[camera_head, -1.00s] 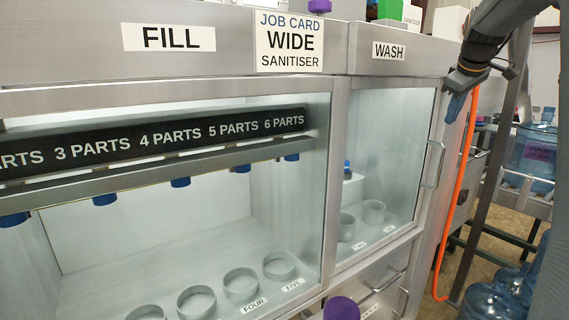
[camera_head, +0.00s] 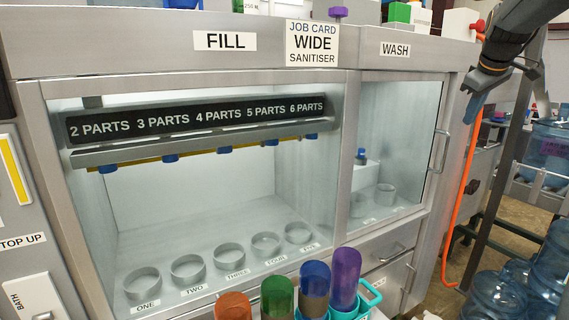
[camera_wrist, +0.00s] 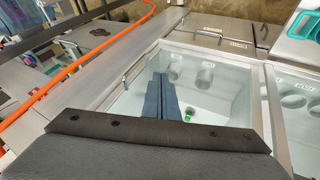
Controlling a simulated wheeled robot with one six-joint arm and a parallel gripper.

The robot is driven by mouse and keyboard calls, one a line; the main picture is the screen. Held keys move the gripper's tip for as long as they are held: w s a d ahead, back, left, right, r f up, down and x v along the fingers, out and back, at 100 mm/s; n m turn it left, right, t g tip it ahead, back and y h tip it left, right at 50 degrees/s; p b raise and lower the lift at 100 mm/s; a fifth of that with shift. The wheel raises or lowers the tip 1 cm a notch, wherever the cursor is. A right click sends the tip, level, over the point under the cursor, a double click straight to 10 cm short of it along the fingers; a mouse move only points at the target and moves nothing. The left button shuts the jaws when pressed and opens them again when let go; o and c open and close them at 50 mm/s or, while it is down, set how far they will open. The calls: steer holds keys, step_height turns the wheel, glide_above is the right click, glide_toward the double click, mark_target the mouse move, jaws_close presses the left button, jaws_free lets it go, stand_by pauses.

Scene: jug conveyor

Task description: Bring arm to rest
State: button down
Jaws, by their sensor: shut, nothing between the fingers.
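My gripper (camera_head: 477,97) is in the upper right of the head view, at the end of my dark arm. It hangs in front of the right edge of the machine, beside the WASH door (camera_head: 395,150). In the wrist view its dark blue fingers (camera_wrist: 160,98) lie together in front of the glass, shut and empty. The raised arm shows only in part.
The FILL bay (camera_head: 215,190) has several ring holders and blue nozzles. Coloured-topped tubes (camera_head: 315,280) stand in front of it. An orange hose (camera_head: 462,190) hangs at the machine's right edge. Blue water jugs (camera_head: 500,290) stand at lower right.

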steer(key=s+a+f+m+g+y, duration=0.1)
steer(key=s+a+f, duration=0.4)
steer(key=a+f, duration=0.4)
steer(key=s+a+f+m+g+y, duration=0.1)
steer(key=s+a+f, duration=0.3)
steer(key=a+f, duration=0.55)
steer(key=s+a+f+m+g, duration=0.1)
steer(key=s+a+f, duration=0.3)
steer(key=s, duration=0.3)
steer(key=s+a+f+m+g, duration=0.1)
steer(key=s+a+f, duration=0.3)
steer(key=s+f, duration=0.2)
steer(key=s+a+f+b, duration=0.1)
steer(key=s+a+f, duration=0.4)
steer(key=s, duration=0.4)
steer(key=shift+f+m+g, duration=0.2)
steer(key=shift+m+g, duration=0.2)
steer(key=shift+a, duration=0.1)
